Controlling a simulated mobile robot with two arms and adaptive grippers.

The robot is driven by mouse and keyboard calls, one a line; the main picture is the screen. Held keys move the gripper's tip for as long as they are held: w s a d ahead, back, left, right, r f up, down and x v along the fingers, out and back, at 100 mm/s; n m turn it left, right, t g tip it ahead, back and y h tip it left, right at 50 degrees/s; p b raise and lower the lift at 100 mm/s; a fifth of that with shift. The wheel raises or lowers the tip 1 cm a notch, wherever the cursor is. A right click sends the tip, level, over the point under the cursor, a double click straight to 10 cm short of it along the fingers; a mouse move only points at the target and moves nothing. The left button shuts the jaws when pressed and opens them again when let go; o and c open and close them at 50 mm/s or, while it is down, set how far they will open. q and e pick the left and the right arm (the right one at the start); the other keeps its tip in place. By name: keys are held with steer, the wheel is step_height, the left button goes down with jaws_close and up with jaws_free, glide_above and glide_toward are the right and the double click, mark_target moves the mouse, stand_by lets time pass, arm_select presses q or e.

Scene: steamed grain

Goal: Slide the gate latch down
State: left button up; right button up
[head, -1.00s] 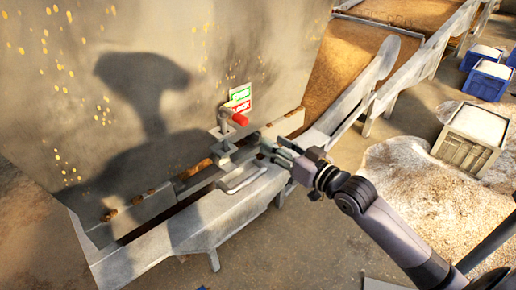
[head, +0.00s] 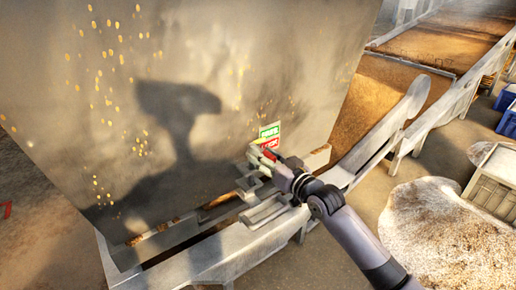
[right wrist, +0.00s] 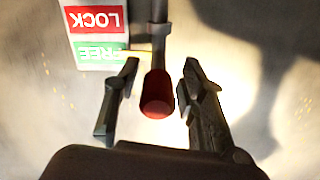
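The gate latch has a red handle (right wrist: 157,94) on a grey metal rod (right wrist: 156,35). In the right wrist view the handle lies between the two fingers of my right gripper (right wrist: 155,95), with gaps on both sides. My right gripper is open around it. In the head view my right gripper (head: 277,166) is at the latch, and the red handle (head: 269,154) shows only partly beside it. A label (head: 269,137) with a green FREE field and a red LOCK field is on the wall behind; it also shows upside down in the right wrist view (right wrist: 98,30). My left gripper is not in view.
A large metal wall (head: 200,60) stands behind the latch. A metal trough (head: 235,255) runs below it. Grain-covered chutes (head: 425,45) are at the upper right. A grain heap (head: 440,230), a crate (head: 495,180) and blue bins (head: 508,120) stand on the right.

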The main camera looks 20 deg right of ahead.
mark_target(258, 148)
steer(key=shift+x, duration=1.65)
steer(key=shift+c, duration=0.4)
jaws_close()
steer(key=shift+s+r, duration=0.1)
